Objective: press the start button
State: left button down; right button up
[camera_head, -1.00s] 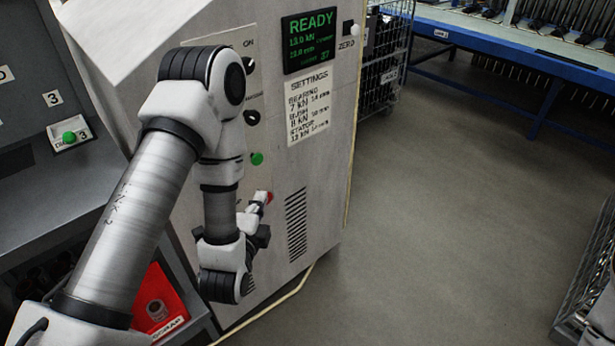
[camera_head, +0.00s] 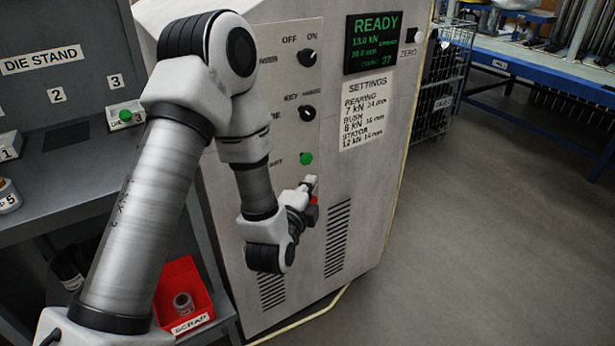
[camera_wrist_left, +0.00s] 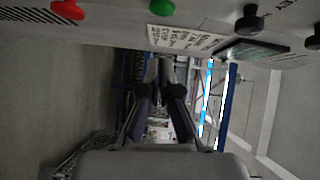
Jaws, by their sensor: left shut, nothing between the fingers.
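The green button (camera_head: 306,158) stands out from the light panel on the machine's front. Its label is partly hidden by my left arm, so only its last letters show. My left gripper (camera_head: 312,182) is just below the green button and in front of a red button (camera_head: 313,206), which it partly covers. In the wrist view the green button (camera_wrist_left: 162,7) and the red button (camera_wrist_left: 68,9) are at the top edge, apart from the fingers. The left gripper (camera_wrist_left: 164,62) is shut and empty. My right gripper is out of view.
Two black knobs (camera_head: 306,113) sit above the green button. A red scrap bin (camera_head: 183,285) and die stand (camera_head: 50,100) are at left. The floor at right is clear.

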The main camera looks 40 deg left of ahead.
aim_at(312, 158)
pick_arm(q)
jog(key=w+a, duration=0.1)
jog(key=w, duration=0.1)
jog(key=w+a, duration=0.4)
jog(key=shift+f, duration=0.3)
jog(key=shift+w+d, duration=0.1)
